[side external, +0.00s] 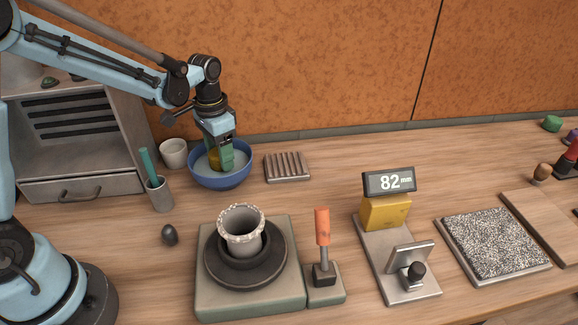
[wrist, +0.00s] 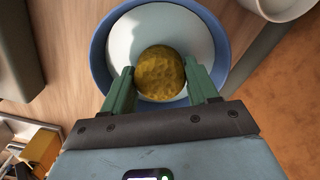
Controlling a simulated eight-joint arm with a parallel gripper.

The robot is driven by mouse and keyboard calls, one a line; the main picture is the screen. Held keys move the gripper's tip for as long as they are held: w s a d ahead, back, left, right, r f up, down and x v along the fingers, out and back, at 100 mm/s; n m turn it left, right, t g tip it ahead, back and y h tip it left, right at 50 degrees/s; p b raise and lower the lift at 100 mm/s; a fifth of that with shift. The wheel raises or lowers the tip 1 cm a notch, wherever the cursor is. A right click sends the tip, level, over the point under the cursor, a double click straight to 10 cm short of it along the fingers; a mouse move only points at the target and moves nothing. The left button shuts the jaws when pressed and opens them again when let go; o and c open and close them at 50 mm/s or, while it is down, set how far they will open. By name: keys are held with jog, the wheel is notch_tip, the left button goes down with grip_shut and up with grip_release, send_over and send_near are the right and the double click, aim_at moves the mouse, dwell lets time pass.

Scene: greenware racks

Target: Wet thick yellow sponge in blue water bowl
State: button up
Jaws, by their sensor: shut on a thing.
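The thick yellow sponge (wrist: 160,72) is round in the wrist view and sits between the two green fingers of my gripper (wrist: 162,84). My gripper is shut on it. The blue water bowl (wrist: 97,62) is right behind the sponge, with pale water or a pale inside (wrist: 185,30) around it. In the side view my gripper (side external: 220,158) points down into the blue bowl (side external: 221,183), and the sponge (side external: 213,158) shows partly beside a green finger, at about rim level. I cannot tell how deep the sponge is in the water.
A white cup (side external: 173,153) stands left of the bowl and a ridged tray (side external: 288,166) right of it. A holder with a green-handled tool (side external: 160,194) stands in front. A pot (side external: 241,234) on a wheel, a gauge (side external: 389,182) and a speckled board (side external: 490,244) lie nearer and right.

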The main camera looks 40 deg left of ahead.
jog(key=shift+r, duration=3.45)
